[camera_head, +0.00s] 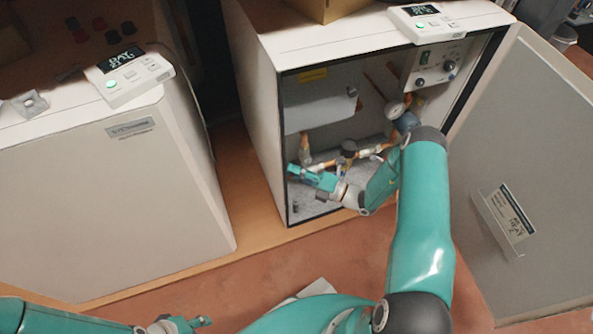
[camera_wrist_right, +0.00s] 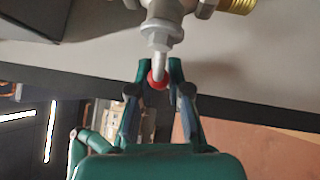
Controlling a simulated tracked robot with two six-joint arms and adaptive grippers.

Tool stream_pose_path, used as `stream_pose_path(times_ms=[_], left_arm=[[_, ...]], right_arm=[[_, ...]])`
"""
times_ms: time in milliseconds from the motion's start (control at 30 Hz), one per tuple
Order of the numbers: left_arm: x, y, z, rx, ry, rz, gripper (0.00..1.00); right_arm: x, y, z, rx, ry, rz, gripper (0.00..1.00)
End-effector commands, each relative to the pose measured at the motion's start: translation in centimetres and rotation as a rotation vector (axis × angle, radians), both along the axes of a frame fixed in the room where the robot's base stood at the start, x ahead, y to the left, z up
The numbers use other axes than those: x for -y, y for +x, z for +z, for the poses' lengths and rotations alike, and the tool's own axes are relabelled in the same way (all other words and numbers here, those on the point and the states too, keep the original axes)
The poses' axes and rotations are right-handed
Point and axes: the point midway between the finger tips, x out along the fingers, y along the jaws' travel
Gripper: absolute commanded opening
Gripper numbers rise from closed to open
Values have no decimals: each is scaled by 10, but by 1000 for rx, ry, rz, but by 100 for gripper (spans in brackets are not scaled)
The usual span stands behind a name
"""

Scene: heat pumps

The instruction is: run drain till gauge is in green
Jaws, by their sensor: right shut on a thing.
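The open heat pump cabinet (camera_head: 262,130) shows pipes and valves inside. A small round white-faced gauge (camera_head: 395,110) sits at the right inside it, too small to read. My right gripper (camera_head: 298,174) reaches into the lower left of the cabinet. In the right wrist view my right gripper (camera_wrist_right: 160,70) is shut on a small red-tipped valve handle (camera_wrist_right: 158,79) below a metal valve body (camera_wrist_right: 160,38). My left gripper (camera_head: 196,322) is low at the bottom left, away from the cabinet, and its fingers are too small to judge.
The cabinet door (camera_head: 535,150) stands open at the right. A control panel with knobs (camera_head: 436,62) is at the upper right inside. A second closed cabinet (camera_head: 110,200) stands at the left, with a display unit (camera_head: 124,75) on top. My right arm crosses the opening.

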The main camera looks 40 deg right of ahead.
Motion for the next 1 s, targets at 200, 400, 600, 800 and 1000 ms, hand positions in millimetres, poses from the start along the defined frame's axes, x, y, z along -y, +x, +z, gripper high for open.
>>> stream_pose_path(times_ms=[200, 400, 600, 800, 1000], left_arm=[[0, 0, 2, 0, 0, 0, 40], [0, 0, 10, 0, 0, 0, 40], [0, 0, 22, 0, 0, 0, 40], [0, 0, 37, 0, 0, 0, 40], [0, 0, 49, 0, 0, 0, 40]], right_arm=[[1, 0, -1, -6, -18, -9, 0], [0, 0, -3, -23, -91, -8, 0], [1, 0, -8, -55, -219, -6, 0], [2, 0, -15, -91, -372, -4, 0], [5, -1, -22, -121, -508, -4, 0]])
